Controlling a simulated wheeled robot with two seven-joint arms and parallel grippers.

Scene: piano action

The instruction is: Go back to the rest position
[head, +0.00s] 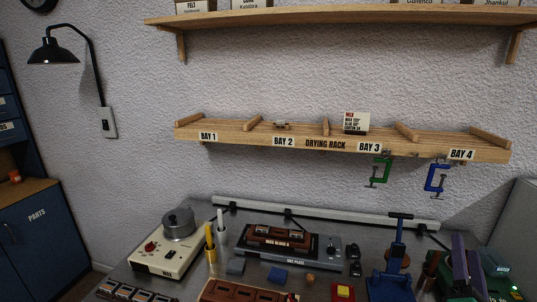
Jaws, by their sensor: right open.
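My right gripper (466,258) shows at the bottom right as two upright, dark purple fingers with a gap between them. It is open, and I see nothing held in it. It stands in front of the right end of the grey bench, beside a blue press (397,255). The lower part of this arm is cut off by the frame edge. My left gripper is not in view.
The wooden drying rack (325,144) is on the wall, carrying a small card (356,122). Green (380,172) and blue (437,178) clamps hang below it. A green device (497,285) stands at right.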

